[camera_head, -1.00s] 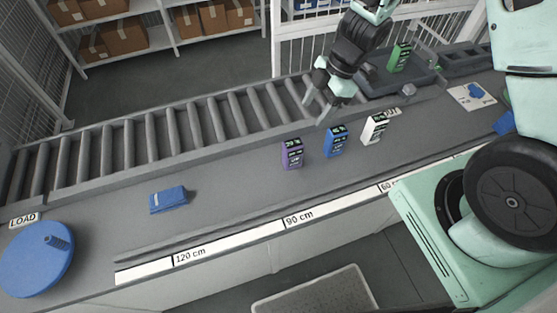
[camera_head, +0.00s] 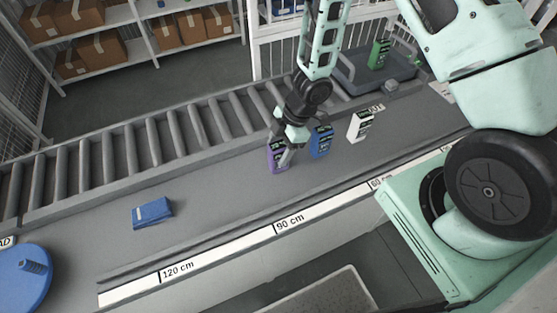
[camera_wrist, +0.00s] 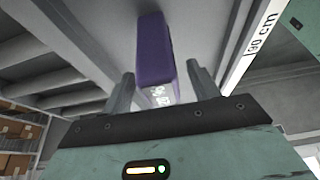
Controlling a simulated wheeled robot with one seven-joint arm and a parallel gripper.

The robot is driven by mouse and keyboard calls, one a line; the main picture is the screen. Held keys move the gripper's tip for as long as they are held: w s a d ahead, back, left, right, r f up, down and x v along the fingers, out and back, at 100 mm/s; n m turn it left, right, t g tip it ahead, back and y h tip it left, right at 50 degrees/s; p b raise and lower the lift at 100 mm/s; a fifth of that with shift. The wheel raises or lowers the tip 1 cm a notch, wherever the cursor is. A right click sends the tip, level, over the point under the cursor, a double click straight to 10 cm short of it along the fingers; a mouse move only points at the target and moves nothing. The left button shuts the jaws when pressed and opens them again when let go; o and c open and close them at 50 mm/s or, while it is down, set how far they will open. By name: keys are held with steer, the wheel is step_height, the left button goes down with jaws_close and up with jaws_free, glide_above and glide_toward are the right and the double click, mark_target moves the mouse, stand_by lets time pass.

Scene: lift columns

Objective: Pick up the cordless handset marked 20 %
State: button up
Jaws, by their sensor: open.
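A purple handset (camera_head: 276,163) stands upright on the grey counter, the leftmost of three in a row. A blue handset (camera_head: 321,142) and a white handset (camera_head: 360,126) stand to its right. A green handset (camera_head: 379,54) stands on the dark tray at the back right. The display markings are too small to read surely in the head view. My gripper (camera_head: 281,155) is at the purple handset and partly hides it. In the wrist view, the purple handset (camera_wrist: 154,52) shows between the two fingers of my open gripper (camera_wrist: 160,82), with pale characters on its near end.
A roller conveyor (camera_head: 130,150) runs behind the counter. A blue flat object (camera_head: 153,212) and a round blue disc (camera_head: 22,280) lie to the left. The dark tray (camera_head: 345,72) is at the back right. A ruler strip (camera_head: 235,245) marks the front edge.

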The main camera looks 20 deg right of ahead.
steer(key=shift+x, duration=1.1)
steer(key=c, duration=1.2)
